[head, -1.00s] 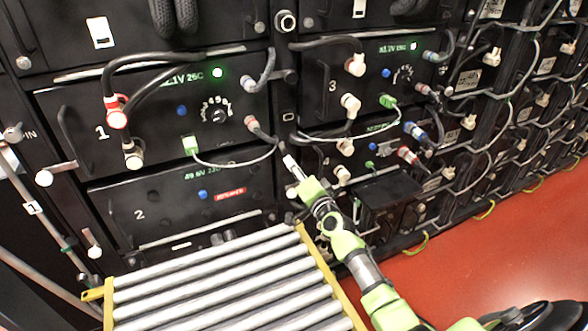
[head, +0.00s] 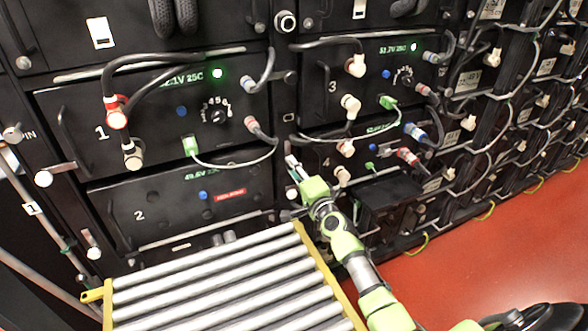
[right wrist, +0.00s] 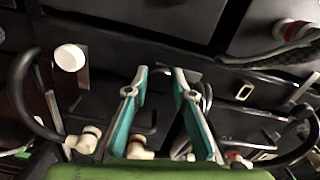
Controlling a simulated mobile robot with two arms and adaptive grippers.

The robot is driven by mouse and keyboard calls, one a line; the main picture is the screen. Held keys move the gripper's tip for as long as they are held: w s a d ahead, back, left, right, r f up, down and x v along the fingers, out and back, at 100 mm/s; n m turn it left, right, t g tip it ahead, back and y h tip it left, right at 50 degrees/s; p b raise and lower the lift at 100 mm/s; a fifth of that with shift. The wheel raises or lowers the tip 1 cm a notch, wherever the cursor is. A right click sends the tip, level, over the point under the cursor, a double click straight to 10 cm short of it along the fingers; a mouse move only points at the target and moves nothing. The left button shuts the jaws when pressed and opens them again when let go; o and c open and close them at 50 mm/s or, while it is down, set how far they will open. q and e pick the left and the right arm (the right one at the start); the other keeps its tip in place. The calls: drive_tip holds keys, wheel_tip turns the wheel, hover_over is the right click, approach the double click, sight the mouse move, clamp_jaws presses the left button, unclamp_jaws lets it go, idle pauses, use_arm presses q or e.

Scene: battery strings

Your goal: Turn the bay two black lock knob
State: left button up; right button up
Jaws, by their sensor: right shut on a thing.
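Bay two (head: 150,212) is the black drawer front marked 2, at the lower left in the head view, with a blue button and a small red label. My right gripper (head: 292,163) is at its upper right edge, its fingers pointing away from me toward the rack. My left gripper is not in view.
A roller table (head: 210,285) with yellow side rails stands below bay two. Bay one (head: 75,125) above has thick cables and a green connector (head: 190,146). Bays three and four, with cables and white connectors (head: 343,148), lie close right of the gripper. Red floor (head: 470,265) is clear at right.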

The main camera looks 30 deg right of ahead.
drive_tip(key=o, duration=1.1)
drive_tip(key=shift+s, duration=0.1)
drive_tip(key=s, duration=1.2)
drive_tip(key=shift+a, duration=0.35)
